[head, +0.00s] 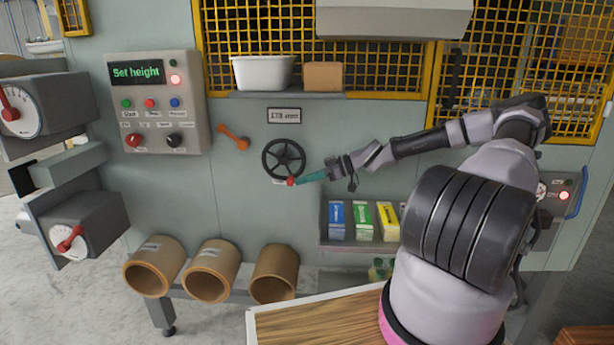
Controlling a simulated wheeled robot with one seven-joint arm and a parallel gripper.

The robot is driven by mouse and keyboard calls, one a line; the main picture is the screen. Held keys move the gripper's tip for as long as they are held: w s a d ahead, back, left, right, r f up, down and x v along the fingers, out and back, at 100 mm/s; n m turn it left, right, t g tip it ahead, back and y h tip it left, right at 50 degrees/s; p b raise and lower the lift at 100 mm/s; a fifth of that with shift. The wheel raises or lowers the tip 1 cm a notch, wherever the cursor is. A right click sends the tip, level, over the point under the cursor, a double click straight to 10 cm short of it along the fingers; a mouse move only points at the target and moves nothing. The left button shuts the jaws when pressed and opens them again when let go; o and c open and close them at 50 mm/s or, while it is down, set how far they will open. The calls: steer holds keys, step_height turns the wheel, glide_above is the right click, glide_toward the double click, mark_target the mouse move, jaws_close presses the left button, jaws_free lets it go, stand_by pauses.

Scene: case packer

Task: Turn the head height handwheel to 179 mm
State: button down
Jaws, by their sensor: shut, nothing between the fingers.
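The black handwheel (284,158) is mounted on the grey-green machine panel, in the middle of the head view. Its red knob (291,181) is at the lower right of the rim. A small readout (284,115) above the wheel seems to show 178 mm, but the digits are too small to be sure. My gripper (300,179) reaches in from the right, its teal fingers pointing left at the red knob. The fingers are shut with nothing between them. The tips are at or touching the knob; I cannot tell which.
A control box (155,103) at the left displays "Set height". An orange wrench-like tool (233,137) is on the panel left of the wheel. A shelf (285,95) holds a white tub and brown box above. Coloured cartons (362,221) stand in a rack below right; brown tubes (210,271) sit below.

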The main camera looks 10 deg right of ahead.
steer(key=shift+w+a+f, duration=0.15)
steer(key=shift+a+f, duration=0.4)
steer(key=shift+f, duration=0.05)
stand_by(0.4)
